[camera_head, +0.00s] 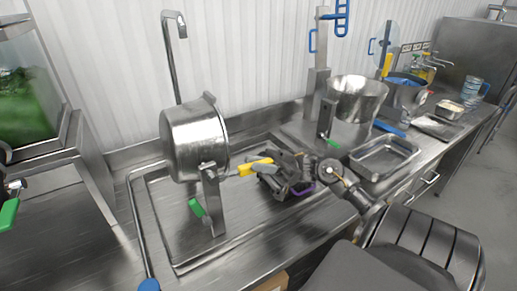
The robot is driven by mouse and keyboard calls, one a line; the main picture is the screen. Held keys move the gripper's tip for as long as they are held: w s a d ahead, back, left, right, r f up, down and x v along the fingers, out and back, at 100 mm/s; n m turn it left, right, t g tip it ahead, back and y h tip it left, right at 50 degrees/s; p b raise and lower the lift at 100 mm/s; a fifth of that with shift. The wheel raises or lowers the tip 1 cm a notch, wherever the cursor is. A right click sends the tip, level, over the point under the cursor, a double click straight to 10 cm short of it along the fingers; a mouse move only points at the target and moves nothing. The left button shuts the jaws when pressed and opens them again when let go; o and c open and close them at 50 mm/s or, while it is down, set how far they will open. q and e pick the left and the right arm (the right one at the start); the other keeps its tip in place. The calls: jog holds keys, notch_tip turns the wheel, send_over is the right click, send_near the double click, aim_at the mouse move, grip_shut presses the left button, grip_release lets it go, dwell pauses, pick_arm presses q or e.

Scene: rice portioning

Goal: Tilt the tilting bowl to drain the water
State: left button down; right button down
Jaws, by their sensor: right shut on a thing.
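The tilting bowl (190,145) is a round steel pot on a steel post at the left of the counter. It looks tipped over on its pivot. Its inside is hidden, so I cannot tell whether water is in it. A yellow handle (252,168) sticks out to the right of its pivot. My right gripper (272,171) is shut on the yellow handle, to the right of the bowl and above the sink area. My left gripper is not in view.
A tall tap (177,60) rises behind the bowl. A green lever (197,208) sits below it. A second steel bowl (357,98) and an empty-looking steel tray (384,157) stand to the right. The counter's front left is clear.

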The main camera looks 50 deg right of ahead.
dwell(0.3)
jog(key=c, duration=1.3)
grip_release()
jog(key=shift+s+d+f+b, duration=0.6)
jog(key=shift+d+b, duration=0.65)
jog(key=shift+d, duration=1.4)
jog(key=shift+s+d+f+b, duration=0.25)
jog(key=shift+s+d+b, duration=0.8)
jog(key=shift+d, duration=1.65)
jog(key=shift+s+d+f+b, duration=0.45)
jog(key=shift+d+b, duration=1)
jog(key=shift+d, duration=1.2)
